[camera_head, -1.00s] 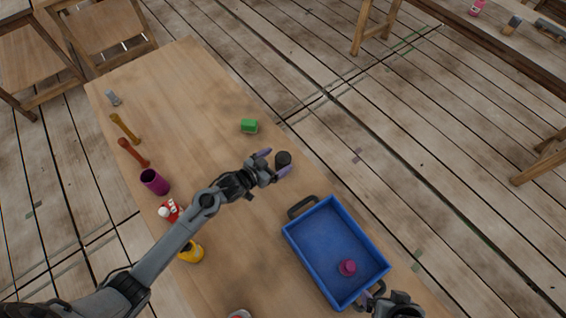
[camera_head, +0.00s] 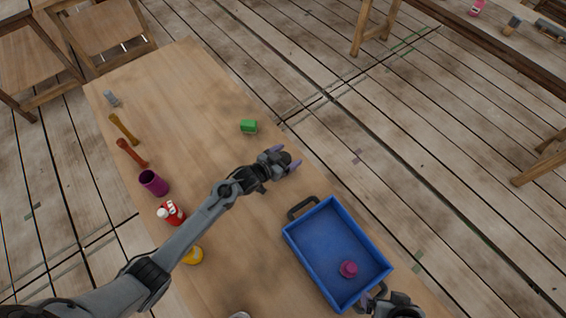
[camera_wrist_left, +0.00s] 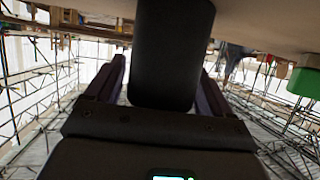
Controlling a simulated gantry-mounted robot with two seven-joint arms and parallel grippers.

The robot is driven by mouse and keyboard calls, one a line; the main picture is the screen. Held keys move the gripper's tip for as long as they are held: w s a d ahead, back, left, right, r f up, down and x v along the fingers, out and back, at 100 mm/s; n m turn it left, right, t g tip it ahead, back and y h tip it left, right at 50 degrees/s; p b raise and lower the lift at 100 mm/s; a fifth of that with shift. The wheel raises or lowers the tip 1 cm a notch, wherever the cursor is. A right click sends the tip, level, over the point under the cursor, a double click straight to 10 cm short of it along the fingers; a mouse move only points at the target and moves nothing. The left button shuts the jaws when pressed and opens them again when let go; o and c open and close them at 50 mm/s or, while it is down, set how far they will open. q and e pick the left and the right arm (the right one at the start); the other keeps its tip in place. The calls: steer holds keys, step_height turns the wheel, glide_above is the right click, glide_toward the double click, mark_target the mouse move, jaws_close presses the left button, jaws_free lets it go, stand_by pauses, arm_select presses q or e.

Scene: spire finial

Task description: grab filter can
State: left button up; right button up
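The filter can, which I take to be the dark cylinder (camera_wrist_left: 172,50), stands between the two purple fingers of my left gripper (camera_head: 286,158). In the head view the can (camera_head: 287,158) is mostly hidden by the gripper, near the table's right edge. In the left wrist view, a light gap shows between the left finger and the can; the right finger is close to the can's side. The left gripper looks open around it. My right gripper (camera_head: 372,298) is at the near end of the blue tray, by its handle; its finger opening is unclear.
The blue tray (camera_head: 297,253) holds a magenta object (camera_head: 348,269). A green block (camera_head: 248,126) lies beyond my left gripper. A purple cup (camera_head: 153,182), a red bottle (camera_head: 171,213), a yellow object (camera_head: 192,256) and several smaller items line the table's left side.

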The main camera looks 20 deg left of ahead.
arm_select(q)
steer(key=c, duration=0.9)
steer(key=shift+r, duration=0.2)
